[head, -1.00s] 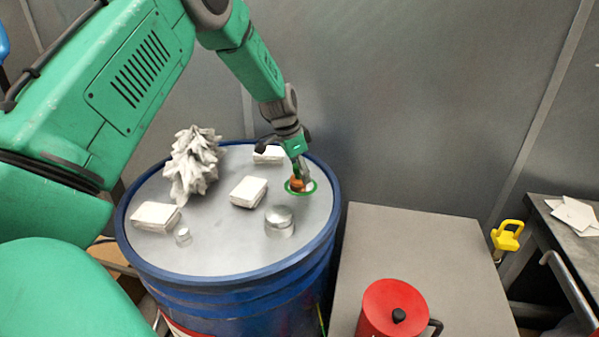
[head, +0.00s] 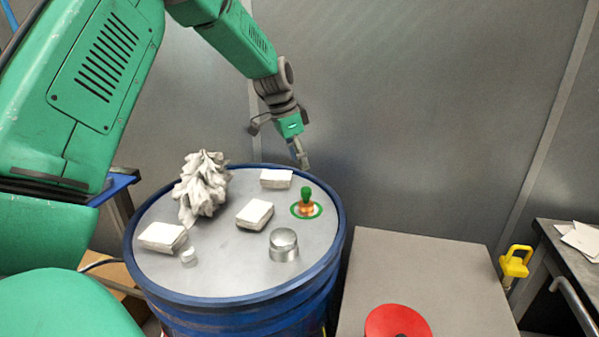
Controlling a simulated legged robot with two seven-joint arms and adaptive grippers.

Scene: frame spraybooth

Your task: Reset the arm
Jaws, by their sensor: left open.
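My left arm comes in from the left of the head view. Its gripper (head: 278,140) hangs open over the far rim of the blue drum (head: 240,300). It is empty and apart from everything on the lid. A small object with a green knob and an orange-copper base (head: 306,203) stands upright on a green ring on the drum lid, a little below and right of the gripper. My right gripper does not show.
The lid also holds white blocks (head: 255,214), a crumpled white bundle (head: 202,185), a metal cap (head: 284,244) and a small white piece (head: 188,256). A grey box top (head: 420,262) with a red can (head: 397,322) stands right of the drum. A yellow object (head: 515,262) is farther right.

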